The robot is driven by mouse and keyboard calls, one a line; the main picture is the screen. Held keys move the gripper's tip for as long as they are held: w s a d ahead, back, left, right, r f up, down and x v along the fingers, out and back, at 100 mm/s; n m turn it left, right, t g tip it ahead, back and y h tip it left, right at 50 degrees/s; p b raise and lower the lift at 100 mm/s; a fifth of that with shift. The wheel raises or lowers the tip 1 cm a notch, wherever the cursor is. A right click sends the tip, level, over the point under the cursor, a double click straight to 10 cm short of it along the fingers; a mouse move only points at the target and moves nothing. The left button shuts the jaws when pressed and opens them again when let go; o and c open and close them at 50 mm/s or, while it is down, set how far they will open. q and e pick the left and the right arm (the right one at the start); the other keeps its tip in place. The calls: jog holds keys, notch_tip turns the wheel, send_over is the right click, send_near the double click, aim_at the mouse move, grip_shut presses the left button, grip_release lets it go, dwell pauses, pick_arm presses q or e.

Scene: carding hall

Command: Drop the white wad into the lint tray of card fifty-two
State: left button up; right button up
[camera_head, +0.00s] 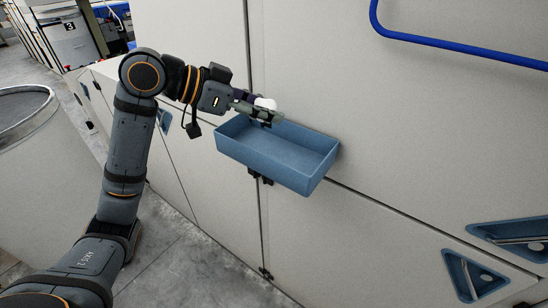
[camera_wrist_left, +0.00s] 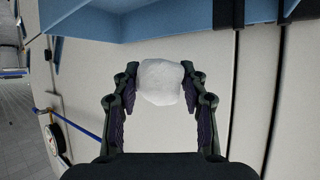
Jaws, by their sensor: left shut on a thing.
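The white wad (camera_head: 265,103) is a small pale lump between the fingers of my left gripper (camera_head: 267,113). In the left wrist view the wad (camera_wrist_left: 160,82) sits between both fingertips, and the gripper is shut on it. The lint tray (camera_head: 262,163) is an open blue box fixed to the pale machine front, and its visible inside is empty. In the head view my left gripper overlaps the tray's back left corner. The tray (camera_wrist_left: 130,25) also crosses the top of the left wrist view. Whether the wad is directly above the tray is unclear. My right gripper is out of view.
A large pale drum (camera_head: 35,150) stands at the left. A blue rail (camera_head: 450,44) runs along the upper right of the machine panel. Recessed blue handles (camera_head: 510,232) are at the lower right. The grey floor (camera_head: 185,265) below the tray is clear.

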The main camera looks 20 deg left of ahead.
pick_arm(q)
jog(key=o, duration=1)
jog(key=shift+d+r, duration=0.1)
jog(key=shift+v, duration=3.75)
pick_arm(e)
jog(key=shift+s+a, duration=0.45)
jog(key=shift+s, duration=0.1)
